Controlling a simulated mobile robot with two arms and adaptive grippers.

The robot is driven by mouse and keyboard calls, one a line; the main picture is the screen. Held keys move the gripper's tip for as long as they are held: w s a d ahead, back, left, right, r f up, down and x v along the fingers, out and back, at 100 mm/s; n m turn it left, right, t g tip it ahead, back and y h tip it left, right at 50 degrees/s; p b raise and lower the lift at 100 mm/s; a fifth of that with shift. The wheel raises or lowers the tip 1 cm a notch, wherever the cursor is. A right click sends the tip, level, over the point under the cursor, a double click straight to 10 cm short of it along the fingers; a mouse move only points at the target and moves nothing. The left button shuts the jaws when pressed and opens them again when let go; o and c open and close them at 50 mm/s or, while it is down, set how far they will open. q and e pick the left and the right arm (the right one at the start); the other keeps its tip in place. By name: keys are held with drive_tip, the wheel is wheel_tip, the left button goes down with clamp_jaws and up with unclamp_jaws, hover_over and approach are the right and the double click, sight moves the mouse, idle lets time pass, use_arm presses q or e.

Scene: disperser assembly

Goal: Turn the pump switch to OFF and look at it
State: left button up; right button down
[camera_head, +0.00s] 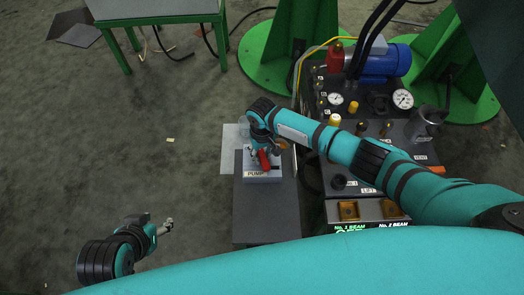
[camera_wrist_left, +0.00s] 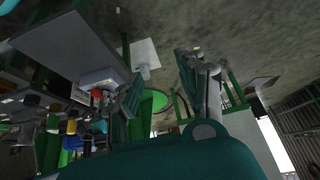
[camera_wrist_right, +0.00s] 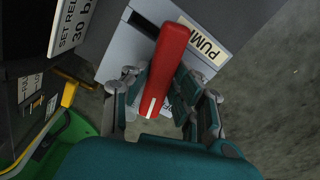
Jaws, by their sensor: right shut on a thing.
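The pump switch is a red handle (camera_head: 264,160) on a light grey box (camera_head: 262,178) labelled PUMP, standing on a grey pedestal (camera_head: 266,215). In the right wrist view the red handle (camera_wrist_right: 168,68) lies between the fingers of my right gripper (camera_wrist_right: 163,105), which is shut on it. The PUMP label (camera_wrist_right: 203,42) is partly covered there by the handle and a finger. The ON or OFF marks cannot be read. My left gripper (camera_head: 168,227) hangs over the floor at the lower left, far from the switch; its finger gap is too small to judge.
A dark control console (camera_head: 375,135) with gauges, knobs and a blue motor (camera_head: 385,62) stands right of the pedestal, under my right arm. A green-legged table (camera_head: 155,10) is at the back left. The floor left of the pedestal is mostly clear.

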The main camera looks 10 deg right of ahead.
drive_tip(key=shift+r+n+p, duration=0.1)
drive_tip(key=shift+n+p, duration=0.2)
drive_tip(key=shift+p, duration=0.1)
use_arm(q)
drive_tip(key=shift+s+a+r+g+p, duration=0.65)
drive_tip(key=shift+s+g+p, duration=0.5)
drive_tip(key=shift+s, duration=1.15)
use_arm(e)
drive_tip(key=shift+n, duration=2.2)
drive_tip(key=n, duration=0.3)
drive_tip(key=shift+n+p, duration=0.3)
drive_tip(key=shift+p, duration=0.1)
drive_tip(key=n, duration=0.2)
drive_tip(key=shift+n, duration=0.3)
use_arm(q)
drive_tip(key=x, duration=0.6)
drive_tip(key=shift+s+f+g+y, duration=0.2)
drive_tip(key=shift+s+g+y, duration=0.1)
drive_tip(key=shift+g, duration=0.05)
use_arm(e)
drive_tip(key=shift+n, duration=1.5)
use_arm(q)
drive_tip(key=shift+a, duration=0.1)
